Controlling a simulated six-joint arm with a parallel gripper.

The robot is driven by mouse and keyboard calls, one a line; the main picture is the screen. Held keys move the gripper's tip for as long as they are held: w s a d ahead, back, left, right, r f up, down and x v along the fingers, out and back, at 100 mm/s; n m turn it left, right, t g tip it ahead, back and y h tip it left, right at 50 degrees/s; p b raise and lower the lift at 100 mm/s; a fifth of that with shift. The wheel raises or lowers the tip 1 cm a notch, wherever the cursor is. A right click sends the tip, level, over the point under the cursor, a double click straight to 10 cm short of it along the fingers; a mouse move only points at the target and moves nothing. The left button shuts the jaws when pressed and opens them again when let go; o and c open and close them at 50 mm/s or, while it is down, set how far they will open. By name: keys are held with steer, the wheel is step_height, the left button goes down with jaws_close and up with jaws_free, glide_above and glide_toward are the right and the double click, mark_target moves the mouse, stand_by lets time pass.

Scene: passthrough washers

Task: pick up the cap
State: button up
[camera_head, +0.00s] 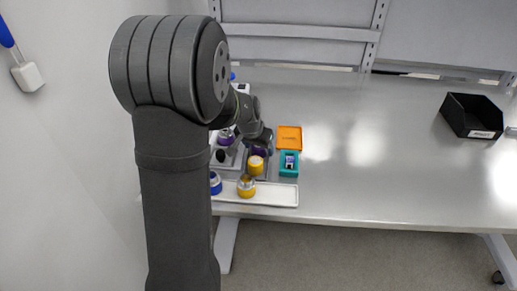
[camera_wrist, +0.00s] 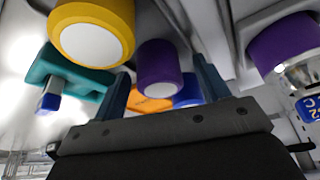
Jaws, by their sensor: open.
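Several coloured caps are in view, and I cannot tell which one the task means. A purple cap (camera_wrist: 160,66) with a pale end face shows between my two fingers in the wrist view; contact cannot be told. A yellow cap (camera_wrist: 92,32) with a white face is beside it, also seen in the head view (camera_head: 256,165). Another purple piece (camera_wrist: 284,40) is at the right of the wrist view, by a shiny metal part. My gripper (camera_wrist: 163,78) is open. In the head view it is above the grey tray area, with its fingertips partly hidden.
A teal holder (camera_head: 289,170) and an orange tray (camera_head: 290,138) stand right of the caps. A white tray (camera_head: 280,195) at the front edge holds a yellow-and-silver piece (camera_head: 246,187) and a blue piece (camera_head: 215,184). A black bin (camera_head: 470,115) is far right. The table between is clear.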

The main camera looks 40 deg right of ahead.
steer(key=c, duration=1)
steer(key=shift+c, duration=0.2)
steer(key=shift+r, duration=0.1)
